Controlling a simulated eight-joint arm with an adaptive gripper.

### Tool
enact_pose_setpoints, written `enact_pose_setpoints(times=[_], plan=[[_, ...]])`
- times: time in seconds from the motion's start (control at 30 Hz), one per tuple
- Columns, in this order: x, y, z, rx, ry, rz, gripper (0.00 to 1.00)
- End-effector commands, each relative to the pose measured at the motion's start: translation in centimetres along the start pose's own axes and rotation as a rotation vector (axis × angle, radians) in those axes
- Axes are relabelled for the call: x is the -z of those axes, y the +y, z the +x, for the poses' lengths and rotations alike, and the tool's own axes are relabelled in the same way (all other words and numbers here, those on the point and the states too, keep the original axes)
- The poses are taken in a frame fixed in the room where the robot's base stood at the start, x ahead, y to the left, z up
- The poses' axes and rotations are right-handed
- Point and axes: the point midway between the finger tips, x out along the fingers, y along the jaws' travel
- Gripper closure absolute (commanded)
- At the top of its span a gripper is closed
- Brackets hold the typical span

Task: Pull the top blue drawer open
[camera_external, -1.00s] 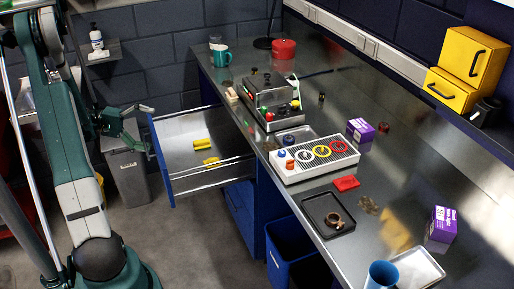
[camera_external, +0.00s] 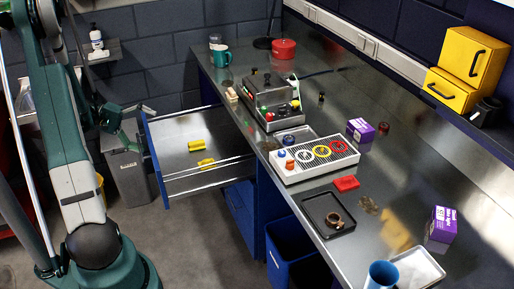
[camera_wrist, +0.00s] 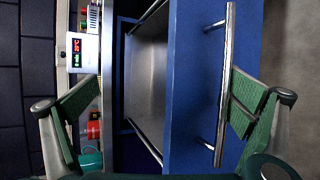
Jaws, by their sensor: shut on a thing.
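The top blue drawer (camera_external: 155,163) stands well out from under the bench in the external view. Its open inside holds two yellow pieces (camera_external: 197,146). My gripper (camera_external: 128,120) is at the drawer's front, on its left side. In the wrist view my gripper (camera_wrist: 163,95) has its fingers on either side of the blue drawer front (camera_wrist: 195,75), a wide gap between them. The metal bar handle (camera_wrist: 226,85) lies right against the right finger.
The metal bench top (camera_external: 300,210) carries a white tray with coloured rings (camera_external: 315,157), a control box (camera_external: 272,105), a teal mug (camera_external: 221,57) and purple boxes. A grey bin (camera_external: 128,178) stands left of the drawer.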

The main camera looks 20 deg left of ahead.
Motion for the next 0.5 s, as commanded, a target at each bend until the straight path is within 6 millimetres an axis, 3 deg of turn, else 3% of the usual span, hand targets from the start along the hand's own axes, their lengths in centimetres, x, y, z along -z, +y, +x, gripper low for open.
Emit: enact_pose_setpoints(times=[0.03,0.33,0.37,0.47,0.5], plan=[[-0.6,7.1,-1.1,-0.151,-0.005,0.055,0.14],[-0.2,6.5,0.5,0.013,0.035,-0.028,0.15],[-0.2,6.4,0.7,0.038,0.042,-0.039,0.19],[-0.2,5.7,1.2,0.133,0.069,-0.076,0.67],[-0.1,5.3,1.4,0.174,0.081,-0.090,0.78]])
